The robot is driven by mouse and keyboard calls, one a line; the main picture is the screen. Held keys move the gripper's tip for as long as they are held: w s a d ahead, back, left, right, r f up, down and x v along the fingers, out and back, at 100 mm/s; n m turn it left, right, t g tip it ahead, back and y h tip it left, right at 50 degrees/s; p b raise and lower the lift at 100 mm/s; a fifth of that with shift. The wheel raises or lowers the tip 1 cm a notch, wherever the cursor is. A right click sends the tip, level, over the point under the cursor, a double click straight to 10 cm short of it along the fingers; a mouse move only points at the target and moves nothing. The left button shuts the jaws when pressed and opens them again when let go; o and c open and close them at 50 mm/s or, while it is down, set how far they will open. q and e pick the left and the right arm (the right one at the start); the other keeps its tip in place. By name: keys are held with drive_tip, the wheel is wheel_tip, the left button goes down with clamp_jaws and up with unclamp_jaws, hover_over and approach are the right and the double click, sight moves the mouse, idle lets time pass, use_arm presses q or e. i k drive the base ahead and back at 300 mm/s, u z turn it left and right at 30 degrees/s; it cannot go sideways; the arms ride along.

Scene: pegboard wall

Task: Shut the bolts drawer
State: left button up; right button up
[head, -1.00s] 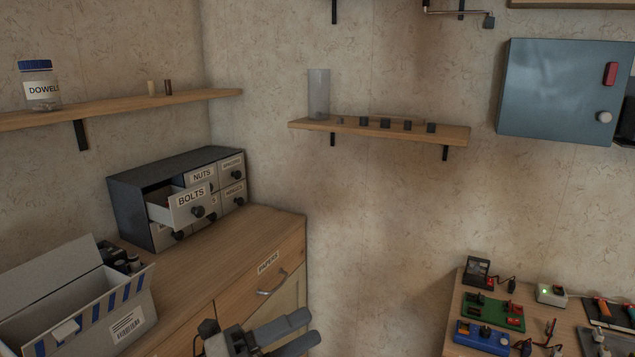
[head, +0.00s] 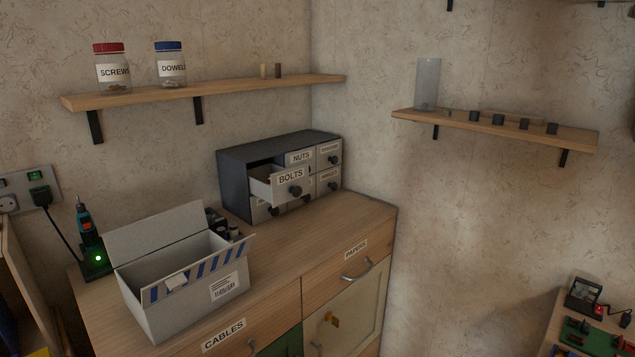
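The bolts drawer (head: 283,184) is pulled out from the upper left of a dark small-parts cabinet (head: 236,179). Its white front carries the label BOLTS and a black knob (head: 295,191). The cabinet stands on the wooden cabinet top (head: 262,250) against the wall. The nuts drawer (head: 300,157) beside it and the other drawers look shut, though the open drawer partly hides some of them. Neither of my grippers is in the head view.
An open cardboard box (head: 180,280) stands left of the drawers, with small dark items (head: 222,224) behind it. A shelf (head: 220,92) with jars hangs above. Another shelf (head: 495,132) is on the right wall. The cabinet top in front of the drawers is clear.

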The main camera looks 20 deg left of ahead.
sight(288, 185)
drive_tip(key=u, duration=1.1)
drive_tip(key=k, duration=0.15)
drive_tip(key=z, duration=1.05)
drive_tip(key=i, duration=1)
drive_tip(key=u, duration=0.85)
